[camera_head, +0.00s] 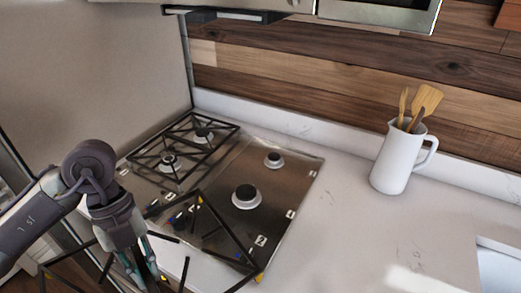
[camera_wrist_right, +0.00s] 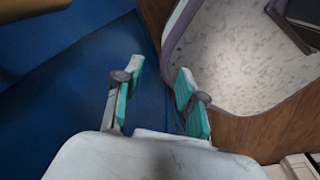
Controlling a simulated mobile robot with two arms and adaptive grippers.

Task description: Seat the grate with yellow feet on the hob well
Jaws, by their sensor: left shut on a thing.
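The grate with yellow feet (camera_head: 229,231) is a black bar frame at the lower left of the head view. My left gripper (camera_head: 146,272) is shut on it and holds it tilted across the front of the hob. A yellow foot (camera_head: 259,278) shows at its lower right corner. Part of the grate is hidden behind my gripper or out of frame. The steel hob well (camera_head: 226,180) has two bare burners (camera_head: 246,195) on its right side. My right gripper (camera_wrist_right: 160,72) is open and empty in the right wrist view.
Another black grate (camera_head: 184,146) sits over the burners at the hob's left. A white jug (camera_head: 394,160) with wooden utensils stands at the right on the pale counter (camera_head: 350,235). A wall panel borders the hob's left. A sink edge (camera_head: 497,255) shows at lower right.

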